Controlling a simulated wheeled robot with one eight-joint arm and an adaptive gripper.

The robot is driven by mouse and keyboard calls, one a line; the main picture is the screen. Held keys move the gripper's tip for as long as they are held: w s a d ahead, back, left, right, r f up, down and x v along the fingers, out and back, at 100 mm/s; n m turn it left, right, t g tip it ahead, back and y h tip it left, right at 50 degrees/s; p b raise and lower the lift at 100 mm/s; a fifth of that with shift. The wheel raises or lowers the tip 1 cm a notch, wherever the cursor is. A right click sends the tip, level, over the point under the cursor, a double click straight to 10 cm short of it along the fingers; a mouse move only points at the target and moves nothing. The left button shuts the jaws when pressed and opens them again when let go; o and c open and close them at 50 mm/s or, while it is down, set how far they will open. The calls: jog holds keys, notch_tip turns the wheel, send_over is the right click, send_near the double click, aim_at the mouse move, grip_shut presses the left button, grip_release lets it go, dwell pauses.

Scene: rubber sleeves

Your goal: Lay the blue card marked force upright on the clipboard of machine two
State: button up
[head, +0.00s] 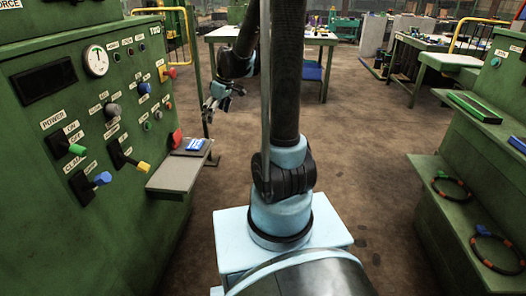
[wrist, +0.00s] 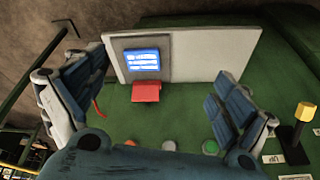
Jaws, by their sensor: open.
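A blue card (wrist: 143,60) with white lettering too small to read lies flat on a dark grey clipboard (wrist: 169,64) in the wrist view. In the head view the card (head: 194,145) and clipboard (head: 186,152) are on the small grey shelf of the machine (head: 130,75) marked TWO, at the left. My gripper (head: 214,108) is above and beyond the shelf in the head view. In the wrist view my gripper (wrist: 155,76) has its fingers spread wide, with the card showing between them and nothing held.
A red part (wrist: 145,92) is beside the clipboard. Knobs and levers (head: 120,155) stick out of the panel near the shelf (head: 175,172). A green rack (head: 455,200) at the right holds cable loops and a blue item (head: 517,144). The floor between is clear.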

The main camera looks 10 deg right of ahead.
jog(key=s+d+m+h, duration=0.1)
jog(key=s+d+m, duration=0.2)
jog(key=s, duration=0.7)
jog(key=s+d+f+m+h, duration=0.1)
jog(key=s+d+m, duration=0.3)
jog(key=s, duration=0.6)
jog(key=s+d+f+m+h, duration=0.1)
jog(key=s+d+m, duration=0.2)
jog(key=s+d, duration=0.4)
jog(key=s, duration=0.3)
